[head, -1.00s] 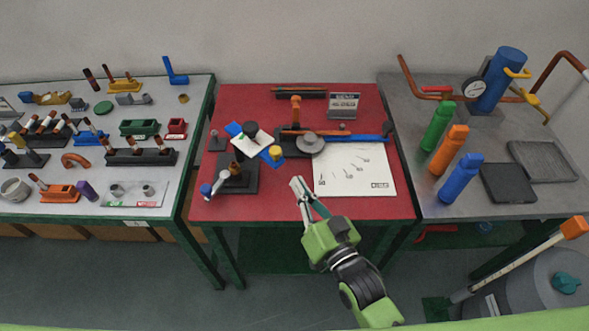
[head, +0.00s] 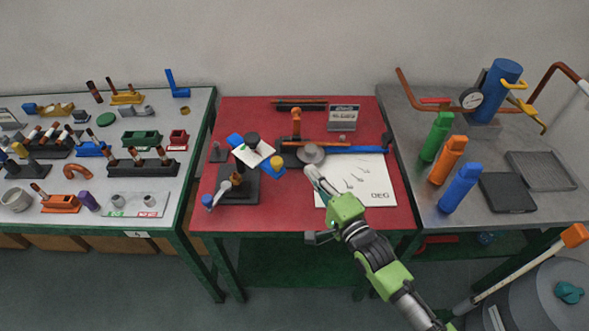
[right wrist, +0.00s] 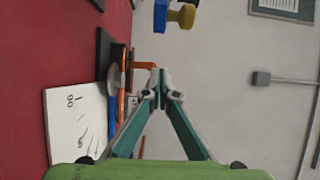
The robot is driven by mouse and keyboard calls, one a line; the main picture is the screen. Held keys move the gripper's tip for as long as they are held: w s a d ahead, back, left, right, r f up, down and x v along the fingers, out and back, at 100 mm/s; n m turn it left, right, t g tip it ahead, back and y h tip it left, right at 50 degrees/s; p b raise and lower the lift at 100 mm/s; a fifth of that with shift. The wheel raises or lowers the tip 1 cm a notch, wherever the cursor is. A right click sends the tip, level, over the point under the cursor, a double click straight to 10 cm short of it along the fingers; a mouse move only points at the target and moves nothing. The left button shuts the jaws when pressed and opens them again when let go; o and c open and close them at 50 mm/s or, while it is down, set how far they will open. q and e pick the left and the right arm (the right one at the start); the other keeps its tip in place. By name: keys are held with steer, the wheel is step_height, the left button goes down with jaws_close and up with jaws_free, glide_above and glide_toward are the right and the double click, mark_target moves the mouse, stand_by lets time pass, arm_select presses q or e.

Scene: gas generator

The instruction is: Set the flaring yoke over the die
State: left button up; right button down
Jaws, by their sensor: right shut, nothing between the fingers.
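A black block (head: 238,189) with an upright copper-coloured stub stands at the front left of the red table; it looks like the die, but I cannot be sure. A small grey piece with a blue end (head: 212,199) lies by its left side. A blue piece with a yellow knob (head: 277,162) sits behind and right of the block; a blue-and-yellow piece also shows at the top of the right wrist view (right wrist: 174,15). I cannot tell which piece is the yoke. My right gripper (head: 311,172) is shut and empty, right of these pieces, fingertips together in its wrist view (right wrist: 160,88). My left gripper is out of view.
A grey disc (head: 311,153), an orange-handled tool (head: 296,120) and a white sheet (head: 378,188) are near the gripper. The left table (head: 190,105) holds many fittings; the right one (head: 405,120) holds coloured bottles. The red table's front middle (head: 285,215) is bare.

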steer(key=a+p, duration=0.1)
steer(key=a, duration=0.1)
steer(key=w+a+p, duration=0.1)
steer(key=a, duration=0.1)
steer(key=shift+a, duration=0.4)
steer(key=shift+s+p, duration=0.15)
steer(key=shift+p, duration=0.15)
